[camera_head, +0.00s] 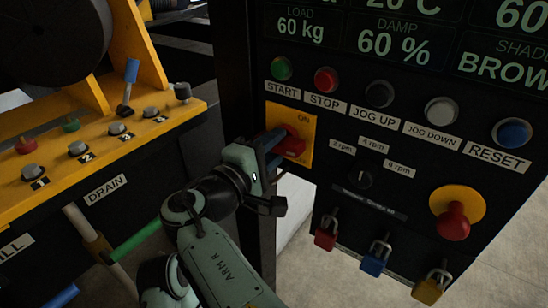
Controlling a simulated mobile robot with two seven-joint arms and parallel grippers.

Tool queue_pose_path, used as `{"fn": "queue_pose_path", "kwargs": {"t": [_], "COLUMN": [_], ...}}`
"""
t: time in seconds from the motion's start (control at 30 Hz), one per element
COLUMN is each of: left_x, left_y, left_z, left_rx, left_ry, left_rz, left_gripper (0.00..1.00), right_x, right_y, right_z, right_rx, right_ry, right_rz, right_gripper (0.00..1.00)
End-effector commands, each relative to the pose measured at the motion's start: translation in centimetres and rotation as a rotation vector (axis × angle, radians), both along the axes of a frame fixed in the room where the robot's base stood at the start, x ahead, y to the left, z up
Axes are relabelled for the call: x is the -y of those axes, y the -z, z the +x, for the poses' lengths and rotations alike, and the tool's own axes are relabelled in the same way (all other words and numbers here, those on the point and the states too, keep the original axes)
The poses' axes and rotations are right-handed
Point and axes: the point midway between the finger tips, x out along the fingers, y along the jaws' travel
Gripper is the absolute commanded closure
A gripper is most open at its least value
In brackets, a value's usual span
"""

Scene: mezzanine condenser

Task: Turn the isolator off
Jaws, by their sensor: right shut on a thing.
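The isolator is a red handle (293,142) on a yellow plate (308,121) on the black control panel, with "ON" written at the top of the plate. My right gripper (277,146) reaches up from below and is shut on the red handle, its dark fingers at the handle's left end. The fingers and gripper body hide the lower left of the plate. The handle's exact angle is hard to tell. My left gripper does not show.
A rotary rpm knob (362,178), a red emergency stop (452,221) and several push buttons sit right of the isolator. A red padlock (326,232), a blue padlock (375,259) and a yellow padlock (431,287) hang below.

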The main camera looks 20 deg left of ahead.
Motion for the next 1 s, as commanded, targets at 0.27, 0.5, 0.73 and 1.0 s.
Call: {"fn": "queue_pose_path", "kwargs": {"t": [0.27, 0.5, 0.73, 1.0], "left_x": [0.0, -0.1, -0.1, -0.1], "left_y": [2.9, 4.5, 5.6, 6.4], "left_z": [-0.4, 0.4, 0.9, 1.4], "left_rx": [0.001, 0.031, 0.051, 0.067], "left_ry": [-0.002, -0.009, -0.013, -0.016], "left_rz": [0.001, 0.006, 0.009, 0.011], "left_gripper": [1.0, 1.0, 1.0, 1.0], "right_x": [0.2, 0.2, 0.3, 0.3], "right_y": [0.0, -0.1, -0.3, -0.5], "right_z": [0.2, 0.2, 0.1, 0.1], "right_rx": [0.098, 0.176, 0.245, 0.303], "right_ry": [0.002, 0.001, -0.001, -0.002], "right_rz": [0.251, 0.463, 0.648, 0.804], "right_gripper": [1.0, 1.0, 1.0, 1.0]}}
